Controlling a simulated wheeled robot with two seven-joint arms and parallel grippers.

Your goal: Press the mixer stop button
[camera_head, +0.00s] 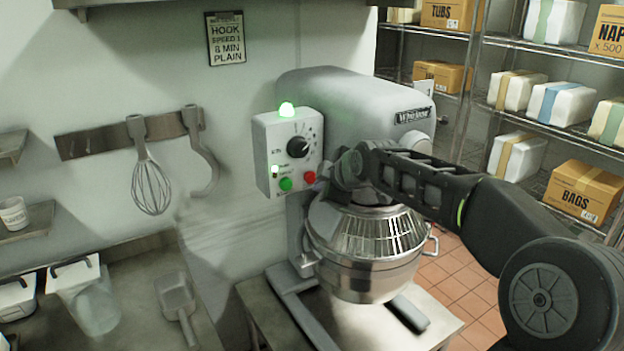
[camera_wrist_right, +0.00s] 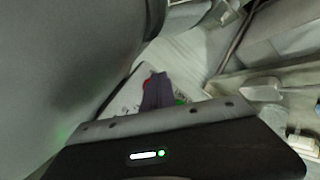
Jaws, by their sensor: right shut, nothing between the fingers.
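The grey mixer (camera_head: 350,95) stands by the wall with a white control box (camera_head: 262,150) on its left side. My right gripper (camera_head: 326,172) is shut and empty, just right of the red button. In the right wrist view the closed fingers (camera_wrist_right: 158,92) point at the panel, with the red button (camera_wrist_right: 147,82) partly hidden beside them. I cannot tell whether they touch it. My left gripper is not in view.
The steel bowl with its wire guard (camera_head: 365,245) sits below my right arm. A whisk (camera_head: 151,180) and a hook (camera_head: 200,150) hang on the wall at left. Shelves with boxes (camera_head: 585,190) stand at right. A scoop (camera_head: 177,300) lies on the left counter.

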